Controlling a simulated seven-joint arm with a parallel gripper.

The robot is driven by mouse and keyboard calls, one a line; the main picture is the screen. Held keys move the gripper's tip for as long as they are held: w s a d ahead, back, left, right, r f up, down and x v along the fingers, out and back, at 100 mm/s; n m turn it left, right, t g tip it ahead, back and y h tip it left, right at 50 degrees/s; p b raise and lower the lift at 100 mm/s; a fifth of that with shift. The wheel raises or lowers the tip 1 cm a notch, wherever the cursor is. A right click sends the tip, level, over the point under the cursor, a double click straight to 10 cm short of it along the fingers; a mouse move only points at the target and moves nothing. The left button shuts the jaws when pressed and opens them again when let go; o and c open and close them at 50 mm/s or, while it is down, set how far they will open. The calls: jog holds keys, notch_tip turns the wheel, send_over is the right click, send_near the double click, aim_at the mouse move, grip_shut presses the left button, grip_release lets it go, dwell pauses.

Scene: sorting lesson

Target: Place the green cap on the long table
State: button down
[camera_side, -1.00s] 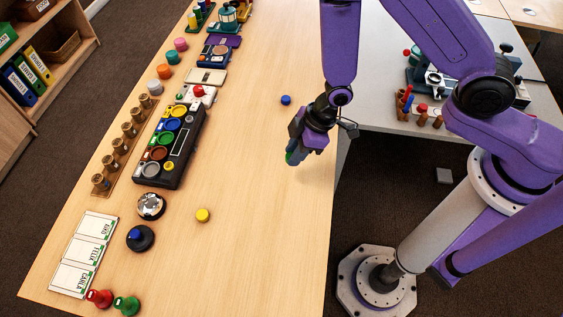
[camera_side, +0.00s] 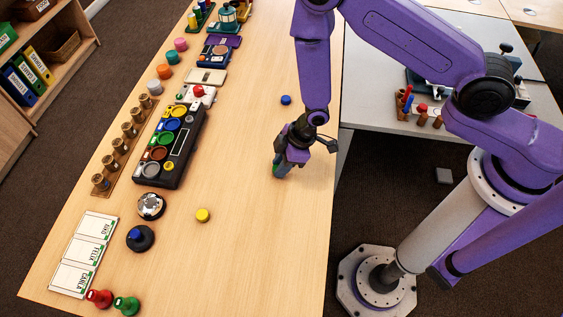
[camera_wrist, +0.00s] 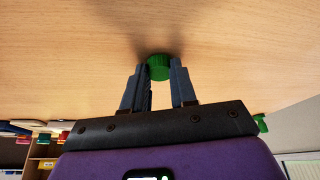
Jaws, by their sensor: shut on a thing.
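The green cap (camera_wrist: 159,67) is between the fingertips of my gripper (camera_wrist: 160,84) in the wrist view. My gripper is shut on it. In the side view my gripper (camera_side: 284,169) is low over the right part of the long wooden table (camera_side: 250,250), with a bit of green at its tips. The cap is at or just above the table surface; I cannot tell whether it touches. The fingers hide most of the cap in the side view.
A yellow cap (camera_side: 203,215) and a blue cap (camera_side: 286,100) lie on the table near my gripper. A black tray with coloured round wells (camera_side: 172,146) stands to the left. The table around my gripper is clear.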

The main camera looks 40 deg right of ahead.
jog(key=shift+f, duration=0.1)
jog(key=c, duration=0.9)
grip_release()
jog(key=v, duration=1.2)
